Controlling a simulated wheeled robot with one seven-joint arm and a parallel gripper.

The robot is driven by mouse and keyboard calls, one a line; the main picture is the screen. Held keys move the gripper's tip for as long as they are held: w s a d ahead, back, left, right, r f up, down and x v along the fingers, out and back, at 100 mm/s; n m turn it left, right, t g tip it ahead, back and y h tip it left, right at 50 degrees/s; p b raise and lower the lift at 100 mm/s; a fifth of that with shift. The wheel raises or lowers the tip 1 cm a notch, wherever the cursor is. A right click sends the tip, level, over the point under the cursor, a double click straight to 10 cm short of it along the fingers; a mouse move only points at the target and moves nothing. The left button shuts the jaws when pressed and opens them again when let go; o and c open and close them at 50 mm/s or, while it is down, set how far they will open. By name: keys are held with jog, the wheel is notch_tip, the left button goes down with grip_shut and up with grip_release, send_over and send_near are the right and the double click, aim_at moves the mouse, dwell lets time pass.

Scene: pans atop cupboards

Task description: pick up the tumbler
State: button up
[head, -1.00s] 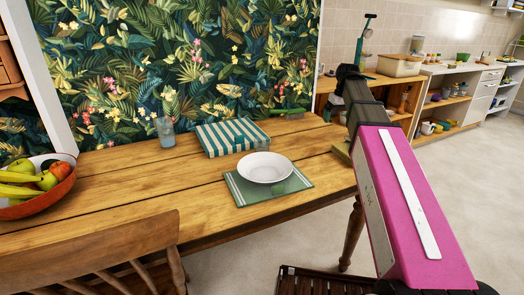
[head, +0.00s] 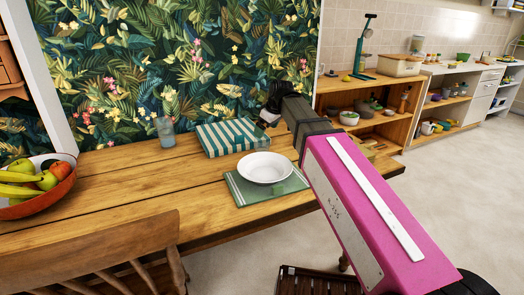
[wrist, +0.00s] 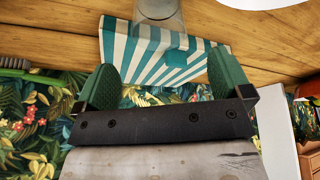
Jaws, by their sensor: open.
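A clear bluish tumbler (head: 165,131) stands upright on the wooden table near the wall, left of the teal-and-white striped item (head: 233,136). My gripper (head: 270,110) is above the table's back, right of the tumbler and apart from it; its fingertips are hard to make out there. In the wrist view my gripper (wrist: 166,85) is open, with two green finger pads apart and nothing between them. The striped item (wrist: 150,50) lies beyond the pads. A clear glass-like object (wrist: 157,12) is cut off by the top edge; I cannot tell whether it is the same tumbler.
A white plate (head: 265,167) lies on a green placemat (head: 238,191). A fruit bowl (head: 60,190) is on the table's left. A chair (head: 90,250) stands at the front. The patterned wall (head: 190,60) is close behind. Bare table lies between bowl and placemat.

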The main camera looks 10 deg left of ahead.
aim_at(262, 148)
jog(key=shift+x, duration=4.6)
jog(key=c, duration=1.1)
